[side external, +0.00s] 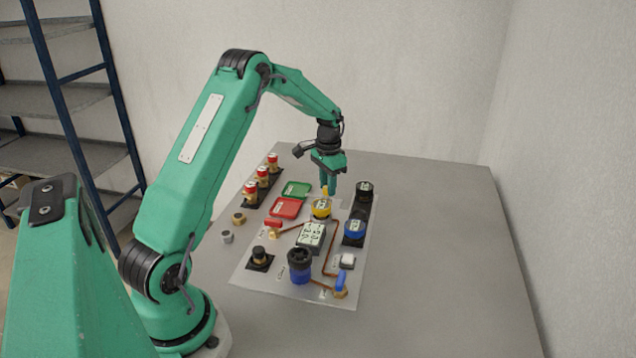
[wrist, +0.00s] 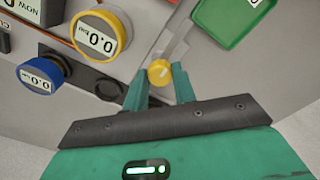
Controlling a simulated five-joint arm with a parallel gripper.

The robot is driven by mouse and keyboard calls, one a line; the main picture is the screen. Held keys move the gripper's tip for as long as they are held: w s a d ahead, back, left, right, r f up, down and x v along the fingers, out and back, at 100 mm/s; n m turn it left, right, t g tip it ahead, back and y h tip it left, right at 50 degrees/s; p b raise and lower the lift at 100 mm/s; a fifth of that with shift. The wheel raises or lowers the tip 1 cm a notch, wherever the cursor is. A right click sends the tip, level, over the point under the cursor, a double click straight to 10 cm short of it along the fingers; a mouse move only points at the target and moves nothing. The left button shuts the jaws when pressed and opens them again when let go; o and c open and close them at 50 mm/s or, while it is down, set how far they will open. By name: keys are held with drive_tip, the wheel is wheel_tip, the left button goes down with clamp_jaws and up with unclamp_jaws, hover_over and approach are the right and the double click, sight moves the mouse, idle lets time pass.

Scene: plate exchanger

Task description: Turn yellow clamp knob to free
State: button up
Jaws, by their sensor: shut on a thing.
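The yellow clamp knob (wrist: 160,72) is a small round knob on a grey bracket at the edge of the panel (side external: 262,275). In the wrist view it sits between the two fingertips of my gripper (wrist: 160,76). My gripper is shut on it. In the side view my gripper (side external: 329,182) points down at the far edge of the panel, behind the yellow-ringed gauge (side external: 321,208). The knob shows there as a small yellow spot (side external: 325,190), partly hidden by the fingers.
Near my gripper are the blue-ringed gauge (side external: 354,229), a black-capped fitting (side external: 364,190), a green tray (side external: 296,189) and a red tray (side external: 285,207). A row of red-capped fittings (side external: 262,176) stands at the left. The table's right side (side external: 450,260) is clear.

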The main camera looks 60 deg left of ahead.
idle(0.3)
drive_tip(key=o, duration=1)
wheel_tip(320, 180, up, 8)
drive_tip(key=shift+f, duration=0.25)
drive_tip(key=shift+r, duration=0.2)
